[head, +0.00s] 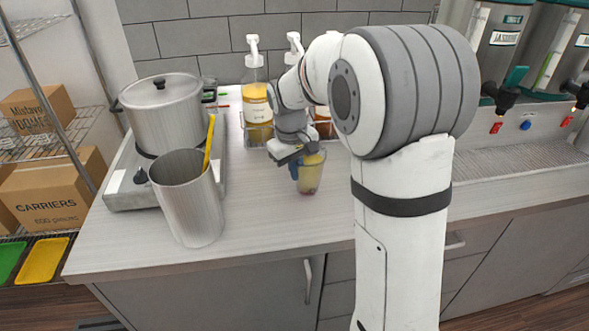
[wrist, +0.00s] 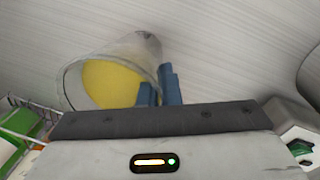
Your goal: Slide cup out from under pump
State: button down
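The cup (head: 313,172) is clear with yellow contents. It stands upright on the counter in front of the pump bottles. In the wrist view the cup (wrist: 113,80) shows its round mouth and yellow contents. My gripper (head: 295,167) is low at the cup's left side in the head view. In the wrist view its blue fingers (wrist: 159,90) are close together at the cup's right rim; they overlap its edge, and contact is unclear. A pump bottle (head: 256,100) with yellow liquid stands behind; a second pump (head: 293,45) is partly hidden by my arm.
A metal canister (head: 186,205) with a yellow utensil stands at the left, before a lidded pot (head: 165,112). The bottles sit in a wire rack (head: 257,137). Dispensers (head: 500,45) stand at the right. The counter (head: 270,230) is clear in front of the cup.

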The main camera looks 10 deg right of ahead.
jog(key=c, duration=1.6)
grip_release()
jog(key=shift+o, duration=0.2)
notch_tip(320, 180, up, 8)
jog(key=shift+s+a+f, duration=0.15)
jog(key=shift+s+a, duration=0.05)
jog(key=shift+a, duration=0.2)
jog(key=shift+s, duration=0.1)
jog(key=s+d+f+m+t, duration=0.1)
jog(key=s+d+f+m, duration=0.1)
jog(key=s, duration=1)
jog(key=s+d+f+m+t+y, duration=0.1)
jog(key=s+f+m, duration=0.1)
jog(key=s, duration=0.9)
jog(key=shift+s+d+f, duration=0.15)
jog(key=shift+s+d, duration=0.2)
jog(key=shift+s, duration=0.05)
